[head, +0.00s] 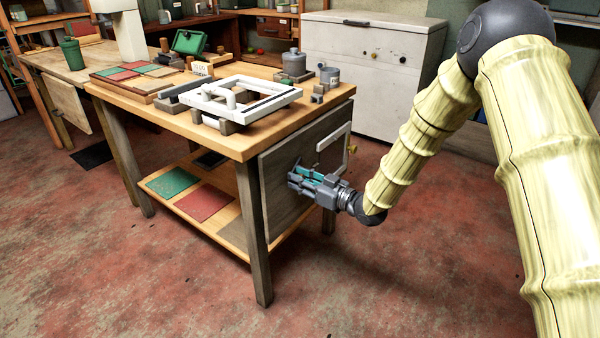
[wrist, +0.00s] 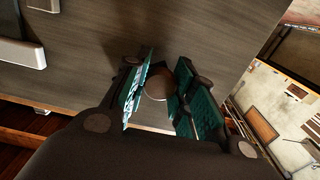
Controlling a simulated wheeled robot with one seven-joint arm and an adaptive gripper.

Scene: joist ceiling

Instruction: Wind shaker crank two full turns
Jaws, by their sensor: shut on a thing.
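My gripper (head: 298,180) is at the grey-brown end panel (head: 275,205) of the workbench, low and left of a pale angular bracket (head: 347,130). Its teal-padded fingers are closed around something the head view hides. In the wrist view, a dark brown round knob (wrist: 157,86) sits between the two finger pads of my gripper (wrist: 164,72). The knob looks like the crank's grip. A pale strip (wrist: 150,129) shows below it, possibly the crank arm. The rest of the crank is hidden by my gripper.
The workbench top (head: 222,140) holds a white frame (head: 238,100), grey canisters (head: 293,62) and small blocks. A lower shelf (head: 232,238) carries coloured sheets. A brass knob (head: 351,149) is beside the bracket. A white chest (head: 370,75) stands behind. The red floor in front is clear.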

